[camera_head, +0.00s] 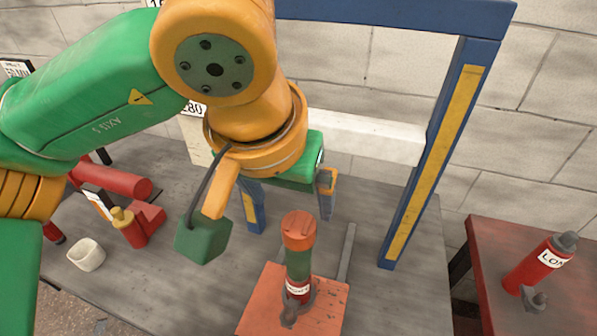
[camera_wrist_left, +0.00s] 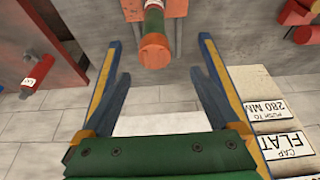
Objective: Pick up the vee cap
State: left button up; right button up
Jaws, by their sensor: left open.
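No legible label in view names the vee cap, so I cannot be sure which piece it is. An orange-red cap (camera_head: 298,228) tops an upright green and red cylinder (camera_head: 298,265) on an orange plate (camera_head: 262,306). The cap (camera_wrist_left: 154,51) also shows in the left wrist view, ahead of the jaws and between their lines. My left gripper (camera_head: 291,220) is open and empty, above and behind the cylinder in the head view. Its blue and yellow fingers show in the left wrist view (camera_wrist_left: 160,72), apart from the cap. My right gripper is not in view.
A blue and yellow frame (camera_head: 440,140) with a white beam (camera_head: 370,135) stands behind. Red parts (camera_head: 130,228) and a white cup (camera_head: 86,254) lie at left. A red table (camera_head: 490,245) at right holds a red bottle (camera_head: 540,264). Signs (camera_wrist_left: 285,145) include "CAP FLAT".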

aim_at(297, 227)
pick_arm(q)
jog(key=f, duration=0.3)
jog(key=shift+s+d+f, duration=0.35)
jog(key=shift+s+f, duration=0.05)
jog(key=shift+w+x, duration=0.2)
jog(key=shift+x, duration=1)
jog(key=shift+w, duration=0.15)
jog(key=c, duration=0.7)
grip_shut()
